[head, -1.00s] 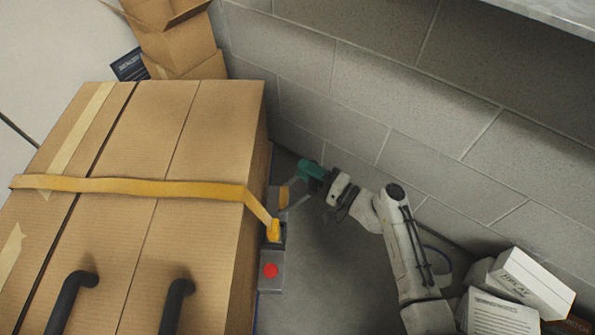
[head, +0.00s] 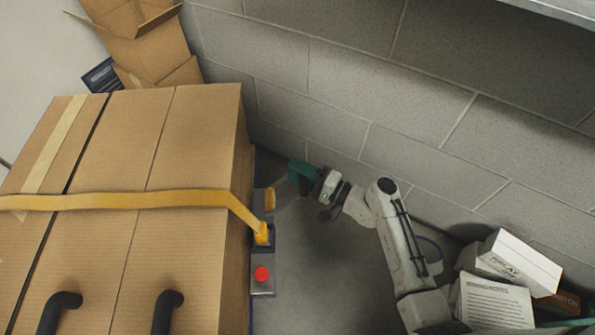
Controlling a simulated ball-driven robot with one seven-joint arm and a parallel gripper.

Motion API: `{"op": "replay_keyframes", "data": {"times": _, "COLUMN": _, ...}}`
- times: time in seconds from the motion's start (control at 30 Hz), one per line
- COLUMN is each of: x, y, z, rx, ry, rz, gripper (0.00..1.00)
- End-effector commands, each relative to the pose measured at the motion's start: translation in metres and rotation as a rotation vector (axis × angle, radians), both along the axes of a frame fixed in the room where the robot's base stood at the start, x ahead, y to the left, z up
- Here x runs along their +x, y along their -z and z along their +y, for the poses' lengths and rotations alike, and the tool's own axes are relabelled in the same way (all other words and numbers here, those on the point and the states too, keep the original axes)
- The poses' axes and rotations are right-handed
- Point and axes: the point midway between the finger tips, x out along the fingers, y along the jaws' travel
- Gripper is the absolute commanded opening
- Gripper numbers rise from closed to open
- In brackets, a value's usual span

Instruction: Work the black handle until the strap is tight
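A yellow strap (head: 130,201) runs across the top of the large cartons (head: 195,130) and bends down their right side to a ratchet unit (head: 262,235). The unit has a grey plate with a red button (head: 262,273) below it. A small yellow piece (head: 270,199) shows just above the unit. My gripper (head: 294,172), with teal fingers, is up and right of the unit, beside the cartons. A thin grey part shows faintly between fingers and unit. No black handle can be made out clearly at the ratchet; whether the fingers hold it is too small to tell.
Two black bent bars (head: 62,308) (head: 167,308) stand at the cartons' near edge. A grey block wall (head: 390,100) runs close behind my arm. White boxes (head: 520,262) are piled at lower right. Open cartons (head: 140,45) stand at upper left. Grey floor (head: 320,275) is free between.

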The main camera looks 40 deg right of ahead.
Motion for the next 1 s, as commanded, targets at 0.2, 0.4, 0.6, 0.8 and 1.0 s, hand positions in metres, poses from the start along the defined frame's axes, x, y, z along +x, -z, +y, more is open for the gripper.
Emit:
{"op": "replay_keyframes", "data": {"times": 0.2, "x": 0.0, "y": 0.003, "z": -0.007, "rx": -0.005, "ry": 0.02, "rz": 0.006, "gripper": 0.52}}
{"op": "replay_keyframes", "data": {"times": 0.4, "x": 0.0, "y": 0.004, "z": -0.007, "rx": -0.007, "ry": 0.021, "rz": 0.007, "gripper": 0.52}}
{"op": "replay_keyframes", "data": {"times": 0.6, "x": -0.004, "y": 0.004, "z": -0.009, "rx": -0.007, "ry": 0.021, "rz": 0.009, "gripper": 0.52}}
{"op": "replay_keyframes", "data": {"times": 0.8, "x": -0.032, "y": 0.005, "z": -0.019, "rx": -0.005, "ry": 0.02, "rz": 0.012, "gripper": 0.52}}
{"op": "replay_keyframes", "data": {"times": 1.0, "x": -0.068, "y": 0.007, "z": -0.032, "rx": -0.002, "ry": 0.013, "rz": 0.009, "gripper": 0.52}}
